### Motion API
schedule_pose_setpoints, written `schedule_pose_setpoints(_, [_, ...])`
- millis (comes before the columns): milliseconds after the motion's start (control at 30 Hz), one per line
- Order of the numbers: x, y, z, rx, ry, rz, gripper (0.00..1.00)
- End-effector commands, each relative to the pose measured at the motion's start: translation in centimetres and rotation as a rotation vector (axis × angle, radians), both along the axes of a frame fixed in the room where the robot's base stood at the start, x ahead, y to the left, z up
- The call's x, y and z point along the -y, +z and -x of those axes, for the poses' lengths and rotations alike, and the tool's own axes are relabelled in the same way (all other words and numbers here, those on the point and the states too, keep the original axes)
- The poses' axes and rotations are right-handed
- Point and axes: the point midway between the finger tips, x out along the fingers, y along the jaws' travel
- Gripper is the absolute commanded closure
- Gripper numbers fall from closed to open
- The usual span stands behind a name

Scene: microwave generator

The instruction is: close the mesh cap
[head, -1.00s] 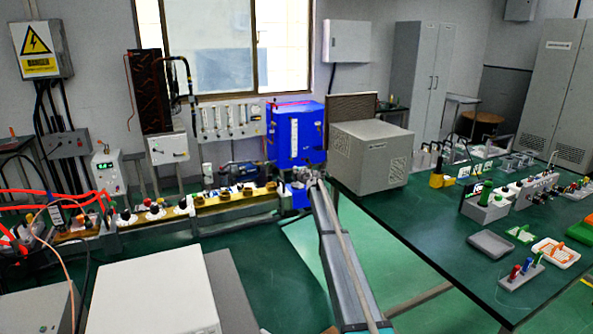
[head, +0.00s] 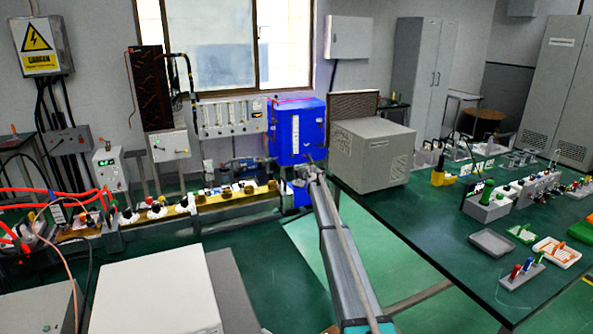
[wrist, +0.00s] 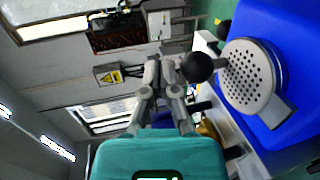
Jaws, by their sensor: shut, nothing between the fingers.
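The mesh cap (wrist: 247,76) is a round, light grey disc full of small holes, at the blue box (wrist: 290,60) in the right half of the wrist view. A black ball knob (wrist: 197,67) is at its left side. My gripper (wrist: 160,70) is shut and empty, just left of the knob; I cannot tell whether they touch. In the head view my gripper (head: 312,168) is small, at the front right of the blue box (head: 297,132). The mesh cap cannot be made out there.
A grey case (head: 370,153) stands on the green table (head: 425,215) right of my arm. A bench with yellow rails (head: 237,200) and small fittings runs left of the blue box. A white box (head: 155,290) is at the front left. Green floor is clear between.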

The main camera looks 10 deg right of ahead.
Motion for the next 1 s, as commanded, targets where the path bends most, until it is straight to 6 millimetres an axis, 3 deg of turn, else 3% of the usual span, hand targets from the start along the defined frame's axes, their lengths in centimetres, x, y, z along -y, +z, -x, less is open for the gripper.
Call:
schedule_pose_setpoints(367, [0.1,1.4,0.2,0.0,0.0,0.0,1.0])
schedule_pose_setpoints(1000, [0.3,6.6,1.1,0.0,-0.001,0.0,1.0])
